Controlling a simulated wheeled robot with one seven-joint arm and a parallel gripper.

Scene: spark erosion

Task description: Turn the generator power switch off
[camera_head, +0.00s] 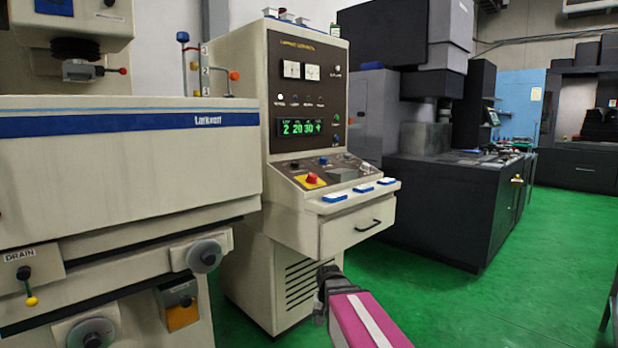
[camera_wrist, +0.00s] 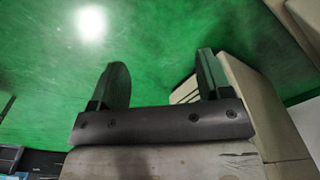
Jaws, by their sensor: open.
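The generator cabinet (camera_head: 240,110) stands in the middle of the head view, with a dark upright panel, a lit green display (camera_head: 299,127) and a sloped control desk (camera_head: 325,172). A red button on a yellow base (camera_head: 311,180) sits on the desk. Several small knobs and lamps are on the panel. I cannot tell which control is the power switch; labels are too small to read. My gripper (camera_head: 325,278) is low in front of the cabinet's vented base, below the drawer. In the wrist view my gripper (camera_wrist: 158,80) is open and empty, pointing over green floor.
A drawer (camera_head: 352,229) with a dark handle and blue-white pads above it juts from the cabinet. A large cream machine (camera_head: 110,165) with hand knobs, a DRAIN lever and an orange switch box (camera_head: 182,306) stands left. A dark machine (camera_head: 440,200) stands right. Green floor (camera_head: 530,270) is clear at right.

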